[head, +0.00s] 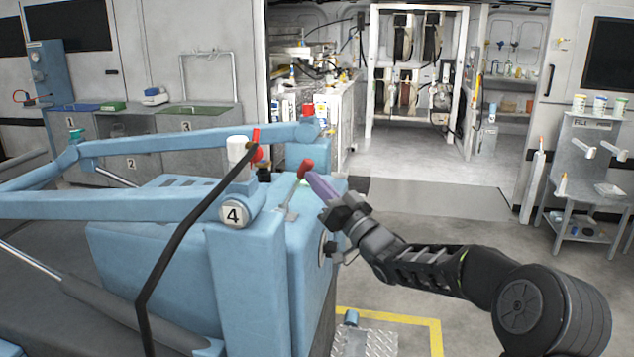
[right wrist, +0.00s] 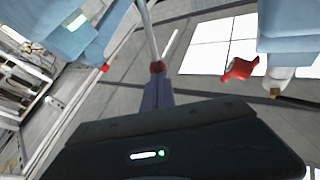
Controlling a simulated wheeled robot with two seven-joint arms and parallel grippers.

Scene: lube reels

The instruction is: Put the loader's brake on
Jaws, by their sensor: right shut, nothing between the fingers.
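The loader (head: 265,262) is the light-blue machine marked 4 at the left and centre of the head view. A lever with a red knob (head: 306,167) leans up from its top; no label shows that it is the brake. My right gripper (head: 312,180) has purple fingers, shut and empty, just right of the knob and below its top. In the right wrist view the shut fingers (right wrist: 157,88) point at the red knob (right wrist: 157,67), with the thin shaft beyond. The tips look against or very close to the knob; I cannot tell if they touch. My left gripper is out of view.
A second red handle (head: 255,138) stands beside a white cap (head: 237,148). The floor (head: 440,200) behind my right arm is clear.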

